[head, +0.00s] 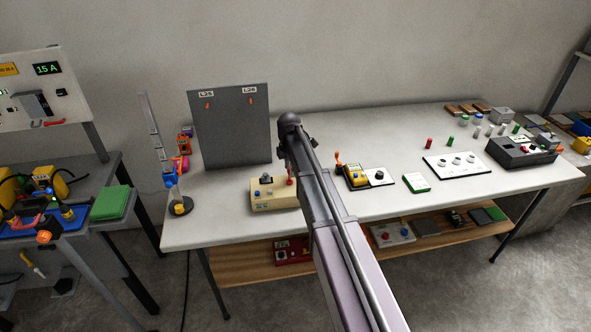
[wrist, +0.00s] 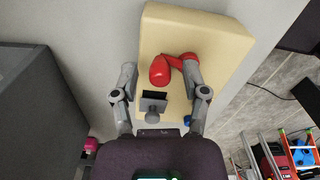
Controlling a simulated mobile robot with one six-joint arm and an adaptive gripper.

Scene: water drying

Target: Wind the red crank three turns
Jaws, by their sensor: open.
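The cream box (head: 274,201) stands on the white table, left of my arm in the head view, and fills the upper middle of the wrist view (wrist: 212,45). Its red crank (head: 290,173) sits at the box's right side in the head view. In the wrist view, the red crank (wrist: 160,70) has a rounded handle and a short arm reaching right. My gripper (wrist: 158,72) is open, with the handle between its two fingertips. The right finger is close to the crank arm; I cannot tell whether they touch. In the head view my gripper is not clear behind my arm.
A grey knob with a dark slot (wrist: 154,107) is on the box near the crank. A dark upright panel (head: 230,125) stands behind the box. A tall stand (head: 180,206) is to the left. A yellow device (head: 357,178) is right of my arm.

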